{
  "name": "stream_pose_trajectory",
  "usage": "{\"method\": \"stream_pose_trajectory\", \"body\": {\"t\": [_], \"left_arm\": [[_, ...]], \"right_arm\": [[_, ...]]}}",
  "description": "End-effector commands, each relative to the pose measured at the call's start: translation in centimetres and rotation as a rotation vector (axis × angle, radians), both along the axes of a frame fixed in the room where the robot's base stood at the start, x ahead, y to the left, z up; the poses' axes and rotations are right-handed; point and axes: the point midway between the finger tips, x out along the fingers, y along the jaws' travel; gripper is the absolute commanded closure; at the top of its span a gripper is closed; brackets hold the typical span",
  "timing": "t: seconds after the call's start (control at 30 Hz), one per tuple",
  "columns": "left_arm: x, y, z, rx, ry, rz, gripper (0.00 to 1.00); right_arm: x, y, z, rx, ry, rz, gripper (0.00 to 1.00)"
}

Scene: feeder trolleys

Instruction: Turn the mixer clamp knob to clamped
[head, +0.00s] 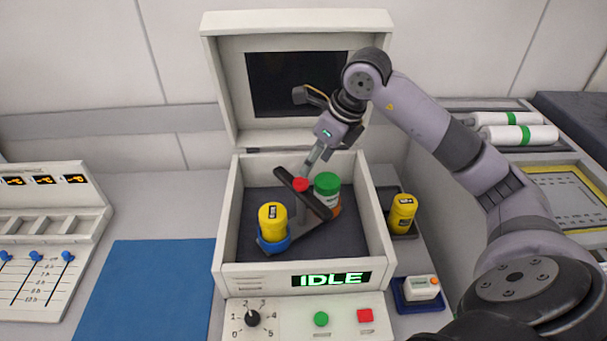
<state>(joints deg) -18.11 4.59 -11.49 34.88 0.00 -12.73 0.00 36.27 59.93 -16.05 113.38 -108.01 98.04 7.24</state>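The mixer (231,215) is a white box with its lid raised, and its display reads IDLE. Inside, the clamp knob shows as a dark bar (318,205) with a red hub (301,184), lying diagonally from upper left to lower right. A yellow jar (272,214) sits in a blue holder on the left of the bar. A green-lidded jar (327,184) is on its right. My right gripper (310,165) points down just above the red hub; I cannot tell whether it touches it or how its fingers stand. My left gripper is not in view.
The open lid (217,80) stands behind the box. A dial (253,318), a green button (321,319) and a red button (365,316) are on the front panel. Another yellow jar (402,212) stands at right, near a small white device (421,288). A blue mat (150,290) lies left.

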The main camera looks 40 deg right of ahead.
Motion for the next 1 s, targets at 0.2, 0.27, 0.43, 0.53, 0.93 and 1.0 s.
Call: {"method": "stream_pose_trajectory", "body": {"t": [0.2, 0.27, 0.43, 0.53, 0.93, 1.0], "left_arm": [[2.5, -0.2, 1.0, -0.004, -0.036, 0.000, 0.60], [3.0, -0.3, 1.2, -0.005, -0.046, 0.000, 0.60], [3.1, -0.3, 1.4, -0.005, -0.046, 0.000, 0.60], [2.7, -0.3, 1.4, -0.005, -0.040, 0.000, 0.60], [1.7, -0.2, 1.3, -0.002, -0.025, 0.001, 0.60], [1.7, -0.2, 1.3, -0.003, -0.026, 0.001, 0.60]], "right_arm": [[1.4, 0.8, -4.0, 0.002, 0.004, 0.002, 0.49], [1.8, 0.9, -4.8, 0.001, 0.003, 0.001, 0.49], [2.4, 1.1, -6.4, 0.001, 0.000, 0.000, 0.49], [2.5, 1.2, -6.8, 0.000, 0.000, 0.001, 0.49], [2.6, 1.2, -6.9, -0.001, -0.001, 0.001, 0.58], [2.6, 1.2, -6.9, -0.001, -0.001, 0.001, 0.63]]}}
